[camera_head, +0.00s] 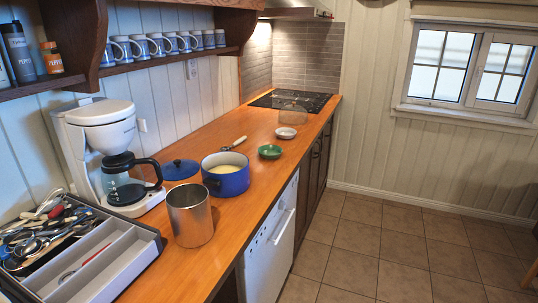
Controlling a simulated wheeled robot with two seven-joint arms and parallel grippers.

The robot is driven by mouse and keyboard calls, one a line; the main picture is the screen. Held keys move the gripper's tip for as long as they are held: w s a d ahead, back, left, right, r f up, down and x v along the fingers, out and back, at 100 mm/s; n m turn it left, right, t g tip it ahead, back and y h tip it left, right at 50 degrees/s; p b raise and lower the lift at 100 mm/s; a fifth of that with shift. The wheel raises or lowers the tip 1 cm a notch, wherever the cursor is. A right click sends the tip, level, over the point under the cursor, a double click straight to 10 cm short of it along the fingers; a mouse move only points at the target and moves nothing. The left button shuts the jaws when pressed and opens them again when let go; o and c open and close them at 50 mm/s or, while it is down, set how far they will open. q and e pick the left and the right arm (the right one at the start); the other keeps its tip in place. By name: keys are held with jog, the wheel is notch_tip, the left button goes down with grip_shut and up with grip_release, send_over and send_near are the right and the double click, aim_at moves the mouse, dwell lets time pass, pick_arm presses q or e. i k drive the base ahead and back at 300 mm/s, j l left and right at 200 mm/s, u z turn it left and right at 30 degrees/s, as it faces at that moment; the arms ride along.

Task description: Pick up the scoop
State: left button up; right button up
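No gripper of mine shows in the head view. The grey utensil tray (131,260) stands at the near left of the counter. Its left part holds a jumbled pile of utensils (38,232) with dark, metal and red pieces. A thin red-handled item (95,255) lies in one of its long compartments. A small utensil with a pale handle (236,142) lies on the counter behind the blue pot; its head is hard to make out. I cannot tell for sure which item is the scoop.
A steel canister (190,215), a blue pot (226,184) with pale contents, a blue lid (180,169) and a coffee maker (112,150) crowd the counter near the tray. Green (269,152) and white (286,132) bowls stand farther back. The tiled floor (385,245) at right is mostly clear.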

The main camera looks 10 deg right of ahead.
aim_at(240, 140)
jog(key=u, duration=0.35)
jog(key=i+l+u, duration=0.15)
jog(key=u, duration=0.35)
jog(key=l+u, duration=0.45)
jog(key=i+l+u, duration=0.1)
jog(key=l+u, duration=0.15)
jog(key=u, duration=0.25)
jog(key=l+u, duration=0.25)
jog(key=u, duration=0.2)
